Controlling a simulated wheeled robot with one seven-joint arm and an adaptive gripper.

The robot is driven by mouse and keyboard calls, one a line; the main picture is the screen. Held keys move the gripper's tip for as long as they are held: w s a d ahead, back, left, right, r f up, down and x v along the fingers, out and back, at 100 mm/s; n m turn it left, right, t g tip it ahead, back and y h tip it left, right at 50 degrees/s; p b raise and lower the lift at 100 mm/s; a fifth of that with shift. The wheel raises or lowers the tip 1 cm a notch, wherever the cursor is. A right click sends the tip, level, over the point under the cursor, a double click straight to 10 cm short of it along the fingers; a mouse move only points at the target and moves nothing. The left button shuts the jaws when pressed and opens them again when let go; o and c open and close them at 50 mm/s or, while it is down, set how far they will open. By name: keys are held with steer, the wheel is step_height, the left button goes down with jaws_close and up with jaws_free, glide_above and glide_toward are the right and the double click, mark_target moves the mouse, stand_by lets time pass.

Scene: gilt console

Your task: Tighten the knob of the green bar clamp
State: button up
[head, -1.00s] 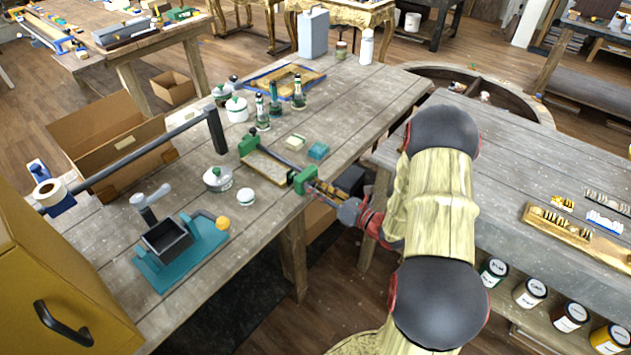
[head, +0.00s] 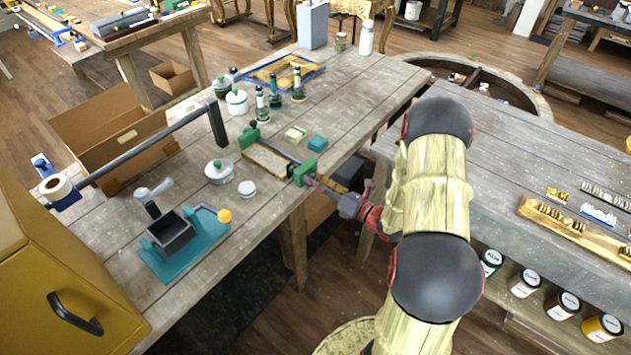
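The green bar clamp lies along the front part of the wooden workbench, with one green jaw (head: 250,135) farther back and the other green jaw (head: 304,172) at the bench's right edge. A dark bar joins the jaws, and a flat tan framed panel (head: 267,159) lies alongside it between them. My gripper (head: 322,186) reaches in from the right, just off the bench edge, in line with the near jaw's outer side. Its fingertips are at the clamp's screw end. The knob is too small and covered to make out, and the finger gap cannot be judged.
A teal vise-like fixture (head: 180,245) is at the front left. A second bench (head: 500,165) stands to the right, under my arm.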

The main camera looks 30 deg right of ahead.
steer(key=o, duration=0.3)
steer(key=v, duration=1.2)
steer(key=shift+r, duration=0.1)
